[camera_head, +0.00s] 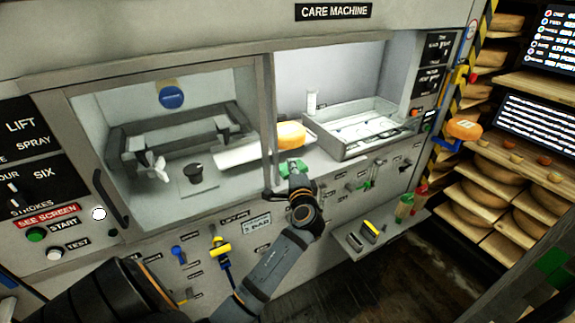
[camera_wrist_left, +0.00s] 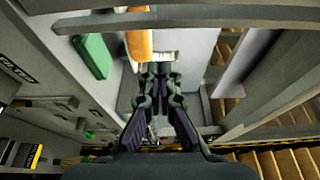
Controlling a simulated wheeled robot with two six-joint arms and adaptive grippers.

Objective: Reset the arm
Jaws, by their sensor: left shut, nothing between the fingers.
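My left arm comes in from the lower left. My left gripper (camera_head: 287,184) is at the front of the care machine, by the post between the glazed bay and the open bay. In the wrist view its fingers (camera_wrist_left: 158,72) are together with nothing between them. A green block (camera_head: 293,168) lies just beyond the gripper on the ledge; it also shows in the wrist view (camera_wrist_left: 92,56), left of the fingers. An orange rounded piece (camera_head: 291,134) sits further back, ahead of the fingertips. My right gripper is out of view.
The glazed bay (camera_head: 171,97) holds a dark frame and a white roll. A shallow tray (camera_head: 366,128) fills the open bay's right. Knobs and levers line the panel below. Cheese shelves (camera_head: 500,215) stand at right, with an orange object (camera_head: 464,128) near the machine's corner.

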